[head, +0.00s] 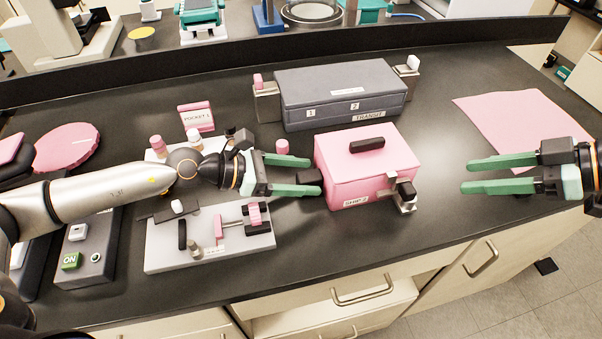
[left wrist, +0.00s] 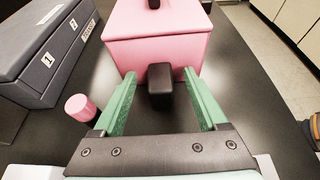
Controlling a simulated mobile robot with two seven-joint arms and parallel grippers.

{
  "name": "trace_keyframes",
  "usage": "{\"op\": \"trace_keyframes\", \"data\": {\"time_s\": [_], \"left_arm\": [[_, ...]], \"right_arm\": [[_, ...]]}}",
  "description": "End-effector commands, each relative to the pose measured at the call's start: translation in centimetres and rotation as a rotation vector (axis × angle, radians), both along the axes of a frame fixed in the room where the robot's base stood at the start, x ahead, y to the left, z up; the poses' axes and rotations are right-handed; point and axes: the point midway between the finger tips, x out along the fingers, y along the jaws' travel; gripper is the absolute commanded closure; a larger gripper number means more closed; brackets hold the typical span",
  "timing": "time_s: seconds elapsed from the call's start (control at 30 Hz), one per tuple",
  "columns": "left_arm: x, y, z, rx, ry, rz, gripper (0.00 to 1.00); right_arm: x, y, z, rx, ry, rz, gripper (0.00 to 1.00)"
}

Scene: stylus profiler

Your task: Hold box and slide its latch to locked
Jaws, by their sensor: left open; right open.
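The pink box (head: 365,163) stands on the black bench, with a dark handle (head: 367,145) on its lid. A metal latch part with a dark knob (head: 405,192) is at its right front corner. A dark block (head: 308,177) sticks out from its left side; it also shows in the left wrist view (left wrist: 160,87). My left gripper (head: 320,175) is open beside the box's left side, its green fingers on either side of the dark block, without visible grip. My right gripper (head: 465,176) is open and empty to the right of the box, apart from it.
A grey case (head: 340,92) stands behind the box, between metal brackets. A white fixture plate (head: 210,252) lies at the left front. A small pink cylinder (head: 282,147) stands near my left gripper. A pink sheet (head: 515,120) lies at the right. Bench in front of the box is clear.

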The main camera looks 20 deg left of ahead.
Motion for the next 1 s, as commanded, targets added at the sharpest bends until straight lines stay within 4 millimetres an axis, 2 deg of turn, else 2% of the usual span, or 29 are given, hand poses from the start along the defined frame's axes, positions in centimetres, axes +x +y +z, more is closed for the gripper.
{"op": "trace_keyframes", "data": {"time_s": [0.17, 0.8, 0.83, 1.0], "left_arm": [[0.00, 0.01, 0.00, 0.000, 0.000, 0.000, 0.25], [-0.01, 0.04, 0.00, 0.000, 0.000, 0.000, 0.97], [-0.01, 0.04, 0.00, 0.000, 0.000, 0.000, 1.00], [-0.01, 0.04, 0.00, 0.000, 0.000, 0.000, 1.00]], "right_arm": [[0.00, 0.00, 0.00, 0.000, 0.000, 0.000, 0.50], [0.00, 0.00, 0.00, 0.000, 0.000, 0.000, 0.50], [0.00, 0.00, 0.00, 0.000, 0.000, 0.000, 0.50], [0.00, 0.00, 0.00, 0.000, 0.000, 0.000, 0.50]]}}
